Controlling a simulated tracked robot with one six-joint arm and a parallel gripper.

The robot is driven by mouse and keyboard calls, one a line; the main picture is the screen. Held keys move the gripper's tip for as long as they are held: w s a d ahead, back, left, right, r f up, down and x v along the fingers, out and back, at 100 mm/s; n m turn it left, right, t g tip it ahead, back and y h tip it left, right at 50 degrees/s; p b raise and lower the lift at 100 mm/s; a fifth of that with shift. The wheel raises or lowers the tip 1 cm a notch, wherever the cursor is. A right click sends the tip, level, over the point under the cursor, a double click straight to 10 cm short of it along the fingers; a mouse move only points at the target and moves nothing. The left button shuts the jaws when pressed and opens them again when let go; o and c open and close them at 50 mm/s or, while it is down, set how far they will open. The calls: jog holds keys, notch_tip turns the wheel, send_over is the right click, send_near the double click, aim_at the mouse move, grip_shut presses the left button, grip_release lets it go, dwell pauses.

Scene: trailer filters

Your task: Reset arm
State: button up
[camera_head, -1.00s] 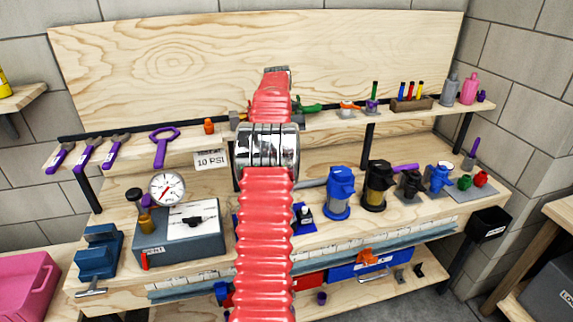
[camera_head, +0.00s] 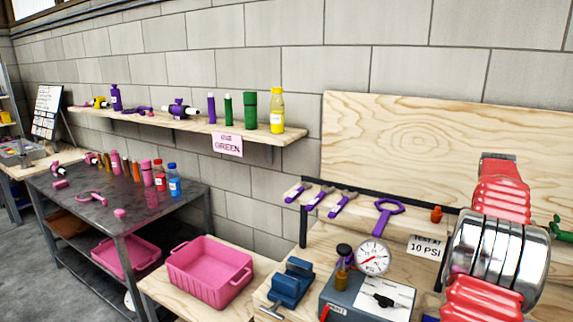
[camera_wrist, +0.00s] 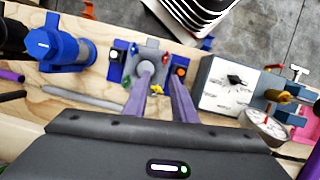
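My arm (camera_head: 492,250), red and ribbed with a chrome joint, stands at the right edge of the head view, in front of the workbench. Its gripper is hidden there. In the wrist view my gripper (camera_wrist: 163,84) shows two purplish fingers, apart, with nothing held between them. Beyond the fingers, on the wooden bench, is a small grey and blue fixture (camera_wrist: 150,56) with a rounded grey part. I cannot tell the exact height of the fingers above it.
The grey test box (camera_head: 365,300) and pressure gauge (camera_head: 373,257) stand on the bench; the gauge also shows in the wrist view (camera_wrist: 265,130). A blue vise (camera_head: 291,283) and pink bin (camera_head: 210,270) are to the left. A blue-capped filter housing (camera_wrist: 68,50) is nearby.

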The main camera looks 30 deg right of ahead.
jog(key=w+a+r+n+t+h, duration=0.1)
jog(key=w+a+r+n, duration=0.3)
jog(key=a, duration=0.6)
jog(key=w+a+r+t+h, duration=0.1)
jog(key=w+a, duration=0.5)
jog(key=a, duration=0.4)
jog(key=w+a+r+n+t+h, duration=0.1)
jog(key=w+a+r+h, duration=0.3)
jog(key=a, duration=0.6)
jog(key=s+a+f+n+t+y, duration=0.1)
jog(key=s+a+f+n, duration=0.1)
jog(key=a, duration=0.6)
jog(key=s+a+f+n+t+y, duration=0.1)
jog(key=s+a+f+t, duration=0.1)
jog(key=a, duration=0.7)
jog(key=s+a+f+n+t+y, duration=0.1)
jog(key=s+a+f+n, duration=0.1)
jog(key=a, duration=0.7)
jog(key=shift+s+f+n+t, duration=0.3)
jog(key=shift+s+f+t, duration=0.1)
jog(key=shift+s+f, duration=0.5)
